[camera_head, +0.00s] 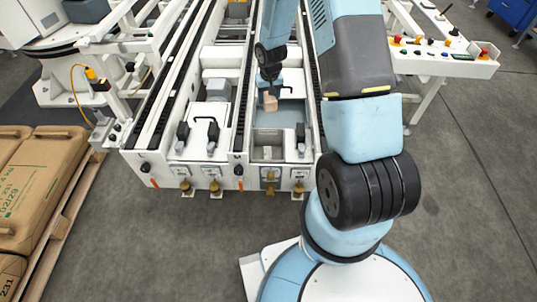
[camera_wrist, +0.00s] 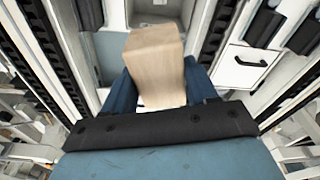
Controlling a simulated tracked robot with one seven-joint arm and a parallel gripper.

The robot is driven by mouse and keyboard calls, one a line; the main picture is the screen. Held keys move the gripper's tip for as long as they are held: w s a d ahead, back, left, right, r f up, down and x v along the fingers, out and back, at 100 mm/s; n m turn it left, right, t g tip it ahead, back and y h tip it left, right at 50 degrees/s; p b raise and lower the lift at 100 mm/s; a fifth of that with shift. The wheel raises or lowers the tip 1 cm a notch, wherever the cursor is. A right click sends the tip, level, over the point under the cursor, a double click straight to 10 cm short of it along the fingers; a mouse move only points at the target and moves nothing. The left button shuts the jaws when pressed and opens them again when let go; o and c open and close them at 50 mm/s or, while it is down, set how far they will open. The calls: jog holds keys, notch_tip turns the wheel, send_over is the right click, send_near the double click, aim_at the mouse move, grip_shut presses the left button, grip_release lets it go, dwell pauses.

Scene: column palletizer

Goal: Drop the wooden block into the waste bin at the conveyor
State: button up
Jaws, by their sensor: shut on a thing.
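The wooden block (camera_head: 270,104) is pale and box-shaped. My gripper (camera_head: 269,94) is shut on it and holds it over the conveyor frame. In the wrist view the block (camera_wrist: 154,62) sits between the dark blue fingers of my gripper (camera_wrist: 156,88), its near end tilted toward the camera. A grey-blue bin-like shape (camera_wrist: 110,48) shows behind the block in the wrist view, partly hidden by it. In the head view a grey-blue area (camera_head: 284,119) lies just below the block between the rails. I cannot tell for certain that this is the waste bin.
The white conveyor frame (camera_head: 210,172) has dark chain rails on both sides of the block. A control panel with buttons (camera_head: 440,58) is at the upper right. Grey floor is clear at the lower right.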

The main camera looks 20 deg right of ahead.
jog(key=shift+s+f+m, duration=0.55)
jog(key=shift+s+f, duration=0.15)
jog(key=shift+f, duration=2.6)
jog(key=shift+s+f+m, duration=0.6)
jog(key=shift+s+f, duration=0.1)
jog(key=shift+f, duration=2.65)
jog(key=shift+s+f+m, duration=0.55)
jog(key=shift+s+f, duration=0.15)
jog(key=shift+f, duration=2.6)
jog(key=o, duration=1.2)
jog(key=shift+c, duration=0.2)
jog(key=shift+r, duration=0.1)
notch_tip(320, 180, up, 13)
jog(key=s, duration=0.1)
jog(key=shift+s+a+r, duration=0.2)
jog(key=shift+s+a, duration=0.1)
